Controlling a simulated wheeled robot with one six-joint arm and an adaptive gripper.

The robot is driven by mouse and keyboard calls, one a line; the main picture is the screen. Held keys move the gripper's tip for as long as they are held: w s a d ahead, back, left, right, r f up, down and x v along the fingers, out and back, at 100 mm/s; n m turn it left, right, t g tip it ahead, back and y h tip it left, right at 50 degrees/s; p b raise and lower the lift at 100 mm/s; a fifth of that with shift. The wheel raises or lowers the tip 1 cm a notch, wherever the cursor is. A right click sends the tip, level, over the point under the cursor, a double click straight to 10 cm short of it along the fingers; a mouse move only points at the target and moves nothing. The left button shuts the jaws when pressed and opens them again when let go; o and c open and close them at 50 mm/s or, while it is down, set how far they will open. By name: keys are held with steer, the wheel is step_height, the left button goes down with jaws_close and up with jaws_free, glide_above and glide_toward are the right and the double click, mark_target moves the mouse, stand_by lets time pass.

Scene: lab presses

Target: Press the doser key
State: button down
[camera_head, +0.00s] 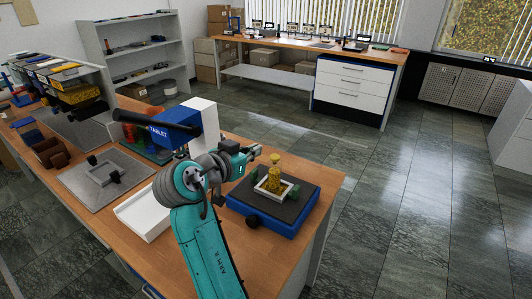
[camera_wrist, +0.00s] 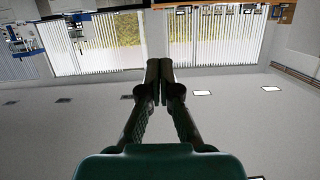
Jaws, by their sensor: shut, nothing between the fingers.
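No part is clearly readable as the doser key in either view. A blue device with a dark top (camera_head: 243,202) stands at the table's right end. It bears a pale square frame with an upright yellow piece (camera_head: 274,172) in it, and a black knob (camera_head: 252,221) is on its front. A blue and white machine marked TABLET (camera_head: 203,113) with a black cylinder stands behind my arm. My gripper (camera_head: 257,151) is above and left of the yellow piece, apparently apart from it. In the wrist view my gripper (camera_wrist: 158,76) is shut and empty, with no device before it.
A white tray (camera_head: 137,218) lies left of my arm. A grey plate (camera_head: 77,181) with a frame and black knobs lies farther left. Bins and brown blocks (camera_head: 50,152) fill the table's far left. A second bench (camera_head: 300,58) stands at the back. The floor at right is clear.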

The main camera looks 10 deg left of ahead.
glide_above(275, 160)
steer(key=f, duration=0.2)
steer(key=shift+s+a+f, duration=0.15)
steer(key=shift+a+f, duration=0.15)
step_height(275, 160, down, 2)
steer(key=shift+s+a+f, duration=0.1)
steer(key=shift+a+f, duration=0.05)
steer(key=shift+f, duration=0.8)
